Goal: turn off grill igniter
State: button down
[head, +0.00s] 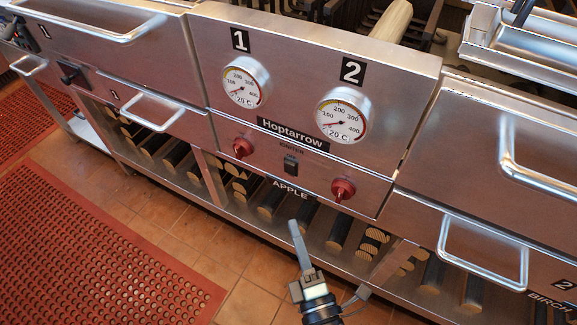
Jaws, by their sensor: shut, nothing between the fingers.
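The grill's igniter switch (291,166) is a small black rocker on the steel front panel, under the "Hoptarrow" label and between two red knobs. Its on or off position is too small to tell. The left red knob (243,148) and the right red knob (343,189) are on the same panel. My gripper (294,226) is shut and empty, its fingers pointing up toward the panel. In the picture it is below the switch and the "APPLE" label, apparently apart from them.
Two round gauges, a left one (246,82) and a right one (343,114), sit above the knobs. Drawer handles stick out at left (153,110) and right (483,254). A lower shelf (262,232) holds several logs. A red mat (95,245) lies on the tiled floor.

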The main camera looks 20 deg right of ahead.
jog(key=shift+s+a+f, duration=0.25)
jog(key=shift+s+f, duration=0.15)
jog(key=shift+f, duration=0.15)
jog(key=b, duration=0.1)
send_near(284, 164)
jog(key=w+a, duration=0.2)
jog(key=w, duration=0.2)
jog(key=shift+w+d+r, duration=0.1)
jog(key=shift+w+d, duration=0.35)
jog(key=shift+d, duration=0.25)
jog(key=shift+w+d+r, duration=0.1)
jog(key=shift+w+d, duration=0.35)
jog(key=shift+d, duration=0.25)
jog(key=shift+r, duration=0.1)
